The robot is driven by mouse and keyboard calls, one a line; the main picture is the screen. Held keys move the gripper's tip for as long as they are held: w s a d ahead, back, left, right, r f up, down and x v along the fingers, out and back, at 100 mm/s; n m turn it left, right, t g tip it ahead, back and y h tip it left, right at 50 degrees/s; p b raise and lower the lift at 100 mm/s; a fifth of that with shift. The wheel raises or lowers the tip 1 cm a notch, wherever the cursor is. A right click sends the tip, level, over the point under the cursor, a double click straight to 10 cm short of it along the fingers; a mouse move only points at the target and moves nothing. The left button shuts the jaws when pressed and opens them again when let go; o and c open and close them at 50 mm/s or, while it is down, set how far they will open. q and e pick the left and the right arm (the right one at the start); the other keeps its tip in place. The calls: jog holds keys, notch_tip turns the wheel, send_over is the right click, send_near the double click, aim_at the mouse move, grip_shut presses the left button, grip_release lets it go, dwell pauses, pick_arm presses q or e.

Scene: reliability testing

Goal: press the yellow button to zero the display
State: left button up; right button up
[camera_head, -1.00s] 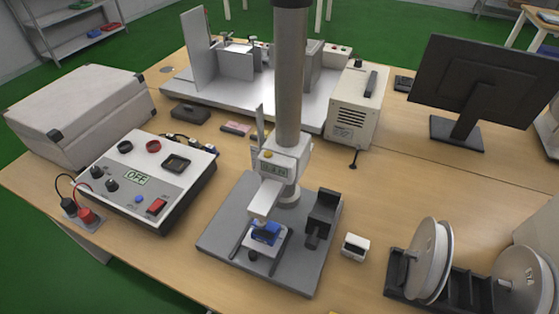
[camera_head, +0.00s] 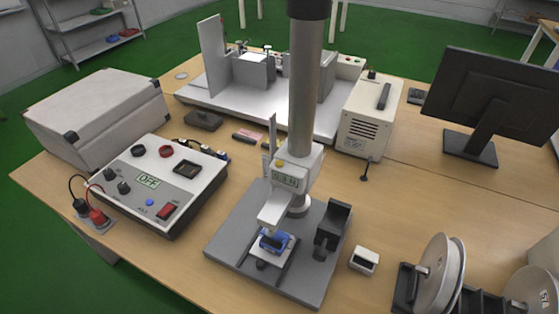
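The yellow button (camera_head: 280,163) sits on top of the white measuring head, just above its small display (camera_head: 285,181). The display shows digits too small to read. The head is on a thick grey upright column (camera_head: 305,100) that rises from a grey base plate (camera_head: 225,243). Below the head, a small blue part (camera_head: 274,243) lies on the stand's stage. Neither of my grippers is in view, and nothing touches the button.
A control box (camera_head: 148,205) reading OFF stands left of the stand, with a pale case (camera_head: 95,110) behind it. A monitor (camera_head: 497,97) is at the right and white spools (camera_head: 440,275) at front right. A small white block (camera_head: 364,261) lies right of the base plate.

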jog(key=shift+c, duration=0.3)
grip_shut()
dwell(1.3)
